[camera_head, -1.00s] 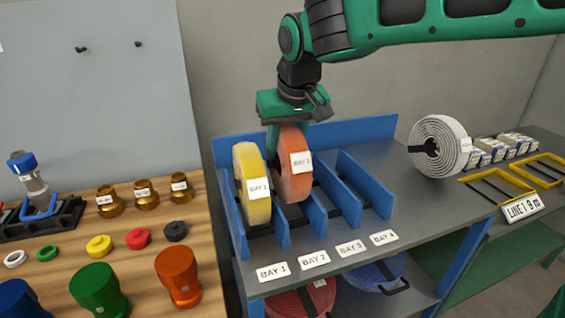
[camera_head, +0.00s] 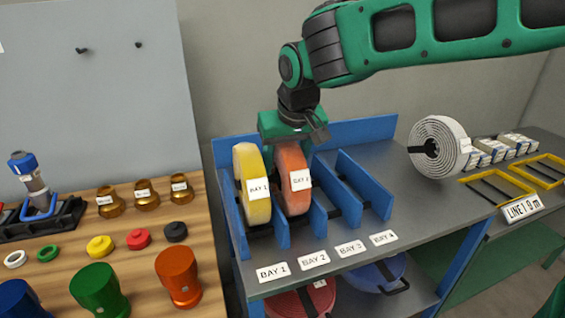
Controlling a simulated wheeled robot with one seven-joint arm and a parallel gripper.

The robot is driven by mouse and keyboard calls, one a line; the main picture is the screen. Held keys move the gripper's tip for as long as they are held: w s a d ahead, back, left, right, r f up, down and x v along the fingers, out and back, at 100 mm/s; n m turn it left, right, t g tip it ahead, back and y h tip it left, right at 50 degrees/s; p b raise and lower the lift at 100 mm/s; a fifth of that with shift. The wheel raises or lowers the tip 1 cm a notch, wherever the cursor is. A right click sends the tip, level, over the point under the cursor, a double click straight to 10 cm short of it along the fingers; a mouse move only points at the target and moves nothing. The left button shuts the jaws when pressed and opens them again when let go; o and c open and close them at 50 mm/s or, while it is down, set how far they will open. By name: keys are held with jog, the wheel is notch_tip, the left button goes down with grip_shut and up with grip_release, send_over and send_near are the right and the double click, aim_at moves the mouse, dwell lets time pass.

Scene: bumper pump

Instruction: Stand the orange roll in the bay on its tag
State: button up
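The orange roll (camera_head: 290,177) stands upright in the second bay from the left of the blue rack, behind the BAY 2 label (camera_head: 315,260). It carries a white tag (camera_head: 301,180) that seems to read BAY 2. My gripper (camera_head: 291,140) is directly over the top of the orange roll. Its fingertips are hidden behind or around the roll's top, so I cannot tell whether they grip it. The yellow roll (camera_head: 248,205), tagged BAY 1, stands in the bay to its left.
The blue rack (camera_head: 365,185) has two empty bays on the right. A white coiled hose (camera_head: 437,135) stands on the grey table (camera_head: 400,215) further right. Red (camera_head: 290,304) and blue (camera_head: 372,278) coils lie on the lower shelf. Brass fittings (camera_head: 146,197) stand on the wooden bench.

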jog(key=shift+r, duration=0.1)
jog(key=v, duration=1.2)
jog(key=shift+s, duration=0.1)
